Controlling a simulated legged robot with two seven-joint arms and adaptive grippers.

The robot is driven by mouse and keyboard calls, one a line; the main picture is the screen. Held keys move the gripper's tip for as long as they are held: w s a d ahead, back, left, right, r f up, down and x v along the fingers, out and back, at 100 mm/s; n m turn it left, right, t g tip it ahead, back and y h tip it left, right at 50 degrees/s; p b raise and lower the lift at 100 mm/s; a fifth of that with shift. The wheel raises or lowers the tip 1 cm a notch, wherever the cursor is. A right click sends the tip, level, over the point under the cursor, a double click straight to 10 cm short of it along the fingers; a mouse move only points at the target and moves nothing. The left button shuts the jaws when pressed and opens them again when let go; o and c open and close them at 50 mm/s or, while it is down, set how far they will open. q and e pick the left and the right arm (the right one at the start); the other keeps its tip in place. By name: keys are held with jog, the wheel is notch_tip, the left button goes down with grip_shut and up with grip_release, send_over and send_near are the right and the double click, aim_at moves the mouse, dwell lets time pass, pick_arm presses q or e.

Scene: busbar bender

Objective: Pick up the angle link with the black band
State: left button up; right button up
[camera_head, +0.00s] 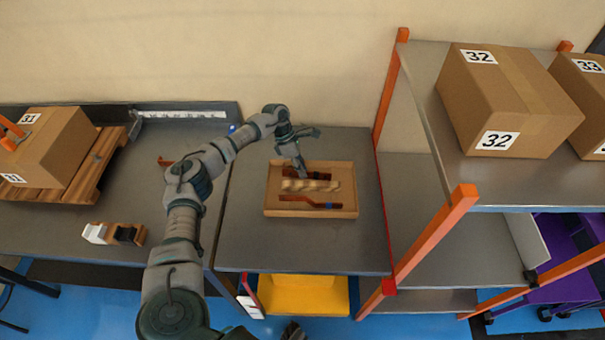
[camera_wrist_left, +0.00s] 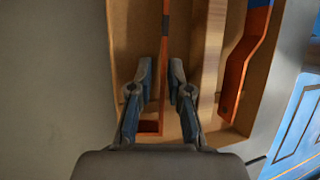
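A copper-coloured angle link with a dark band (camera_wrist_left: 165,28) lies in the left compartment of a wooden tray in the left wrist view. In the head view this link (camera_head: 318,176) lies along the tray's far side, partly hidden by my gripper. My left gripper (camera_head: 301,172) points down at it; in the left wrist view its two fingertips (camera_wrist_left: 161,66) stand apart, one on each side of the link, with gaps showing. A second angle link (camera_head: 312,203) lies at the tray's near side; its blue end (camera_wrist_left: 260,3) shows in the wrist view.
The wooden tray (camera_head: 310,213) sits on a grey table (camera_head: 300,250), with a wavy wooden divider (camera_head: 312,186) between the links. An orange-posted shelf (camera_head: 425,245) with boxes stands close on the right. Small blocks (camera_head: 113,233) and a box on a pallet (camera_head: 85,178) are left.

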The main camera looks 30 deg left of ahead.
pick_arm(q)
jog(key=shift+d+f, duration=0.3)
jog(key=shift+f, duration=0.05)
jog(key=shift+c, duration=0.5)
grip_shut()
pick_arm(e)
jog(key=shift+s+d, duration=0.15)
jog(key=shift+s, duration=0.25)
pick_arm(q)
jog(key=shift+r, duration=0.1)
